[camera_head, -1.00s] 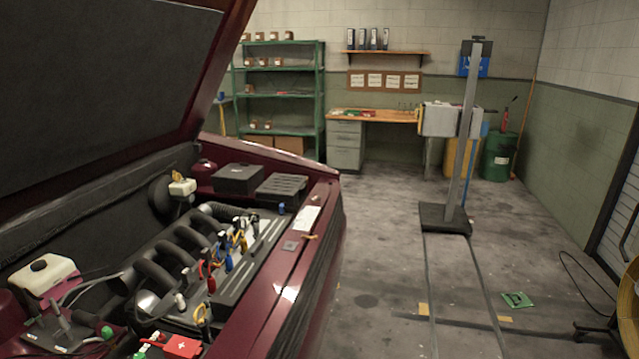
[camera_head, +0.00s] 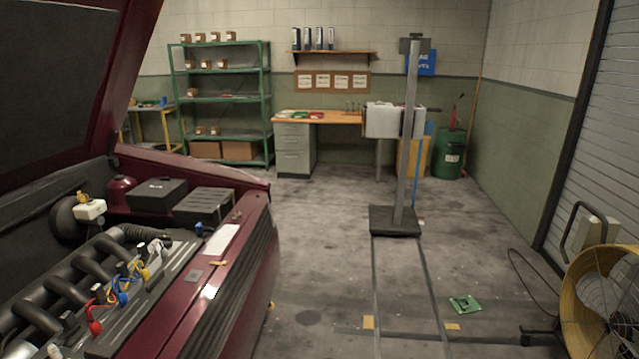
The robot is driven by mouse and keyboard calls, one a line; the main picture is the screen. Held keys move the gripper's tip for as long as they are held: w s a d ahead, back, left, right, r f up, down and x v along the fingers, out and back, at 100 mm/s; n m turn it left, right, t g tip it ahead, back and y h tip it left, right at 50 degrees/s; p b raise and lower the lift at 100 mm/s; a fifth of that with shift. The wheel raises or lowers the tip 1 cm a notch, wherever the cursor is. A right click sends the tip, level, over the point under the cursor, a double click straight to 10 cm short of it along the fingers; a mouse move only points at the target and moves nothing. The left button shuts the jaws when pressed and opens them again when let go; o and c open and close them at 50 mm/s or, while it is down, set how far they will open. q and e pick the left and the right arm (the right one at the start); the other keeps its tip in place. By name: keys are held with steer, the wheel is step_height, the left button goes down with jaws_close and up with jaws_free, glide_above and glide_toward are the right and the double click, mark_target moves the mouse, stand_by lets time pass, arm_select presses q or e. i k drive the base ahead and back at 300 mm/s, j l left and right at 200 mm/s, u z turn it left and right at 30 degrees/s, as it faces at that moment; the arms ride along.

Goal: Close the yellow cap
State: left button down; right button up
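A small white reservoir (camera_head: 90,210) sits at the far left side of the open engine bay of the dark red car. A small yellow cap (camera_head: 82,197) shows on top of it; it looks raised or tilted, but it is too small to tell exactly how it sits. Neither of my grippers is in view.
The car's front edge (camera_head: 225,262) and raised hood (camera_head: 60,80) fill the left side. A grey post on a dark base (camera_head: 396,221) stands mid-floor. A yellow fan (camera_head: 600,300) is at the right. A green card (camera_head: 465,304) lies on the otherwise largely open floor.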

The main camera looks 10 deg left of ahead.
mark_target(82, 198)
steer(key=i+l, duration=0.1)
steer(key=i, duration=0.3)
steer(key=i+l, duration=0.15)
steer(key=i, duration=0.25)
steer(key=i+l, duration=0.1)
steer(key=i, duration=0.35)
steer(key=i+l+u, duration=0.2)
steer(key=i, duration=2.55)
steer(key=i+u, duration=0.3)
steer(key=i, duration=0.3)
steer(key=i+u, duration=0.3)
steer(key=i, duration=0.35)
steer(key=i+u, duration=0.4)
steer(key=i, duration=0.15)
steer(key=i+u, duration=0.4)
steer(key=i, duration=0.2)
steer(key=i+u, duration=0.25)
steer(key=i, duration=0.4)
steer(key=i+l+u, duration=0.15)
steer(key=i+u, duration=0.15)
steer(key=i, duration=0.3)
steer(key=i+u, duration=0.5)
steer(key=i+l+u, duration=0.1)
steer(key=i+u, duration=0.4)
steer(key=i+j+u, duration=0.1)
steer(key=i+u, duration=0.95)
steer(key=k, duration=0.1)
